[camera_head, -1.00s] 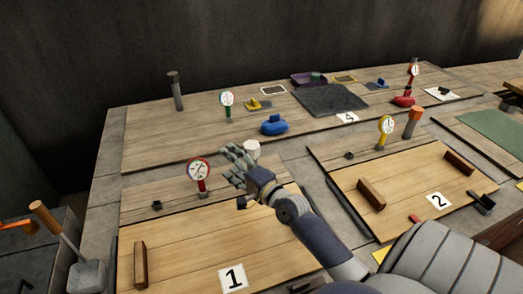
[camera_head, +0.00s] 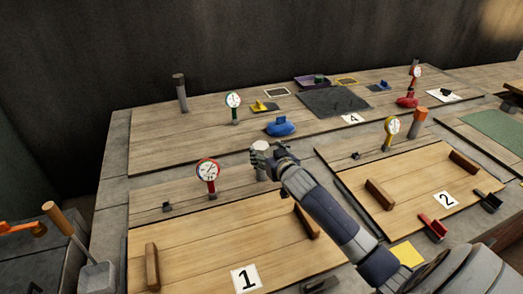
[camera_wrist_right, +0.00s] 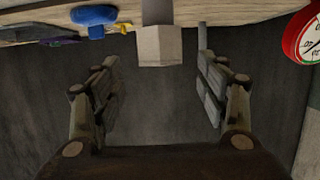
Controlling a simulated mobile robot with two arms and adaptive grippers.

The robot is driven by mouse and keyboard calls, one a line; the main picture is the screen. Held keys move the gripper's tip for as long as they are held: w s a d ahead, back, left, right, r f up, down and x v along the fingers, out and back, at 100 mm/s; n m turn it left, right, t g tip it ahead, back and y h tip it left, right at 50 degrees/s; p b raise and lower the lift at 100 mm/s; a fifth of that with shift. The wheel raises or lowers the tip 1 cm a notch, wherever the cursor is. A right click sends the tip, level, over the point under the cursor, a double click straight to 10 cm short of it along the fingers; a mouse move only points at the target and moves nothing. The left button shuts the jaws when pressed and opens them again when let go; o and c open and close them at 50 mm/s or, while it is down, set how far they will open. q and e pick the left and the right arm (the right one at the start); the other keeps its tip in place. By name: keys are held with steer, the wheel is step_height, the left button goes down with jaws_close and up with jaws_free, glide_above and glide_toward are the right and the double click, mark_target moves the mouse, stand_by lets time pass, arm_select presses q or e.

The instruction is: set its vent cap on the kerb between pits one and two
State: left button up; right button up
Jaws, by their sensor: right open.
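A pale grey-white capped post, seemingly the vent cap (camera_head: 262,146), stands at the back edge of the board of pit one (camera_head: 215,235). My right gripper (camera_head: 268,158) is beside it and partly covers it. In the right wrist view, the pale block (camera_wrist_right: 159,46) sits beyond the open fingers (camera_wrist_right: 158,85), roughly centred across the gap and not gripped. The grey kerb (camera_head: 330,212) runs between pit one and the board of pit two (camera_head: 410,185). My right forearm crosses in front of part of this kerb. My left gripper is out of view.
A red-rimmed gauge (camera_head: 208,171) stands left of my right gripper. A yellow gauge (camera_head: 392,127) and an orange-topped post (camera_head: 419,122) stand behind pit two. A blue object (camera_head: 280,127) lies behind. Wooden blocks (camera_head: 379,194) sit on the boards.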

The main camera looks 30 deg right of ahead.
mark_target(263, 148)
steer(key=shift+x, duration=3.2)
steer(key=shift+a+f, duration=0.1)
steer(key=c, duration=1.1)
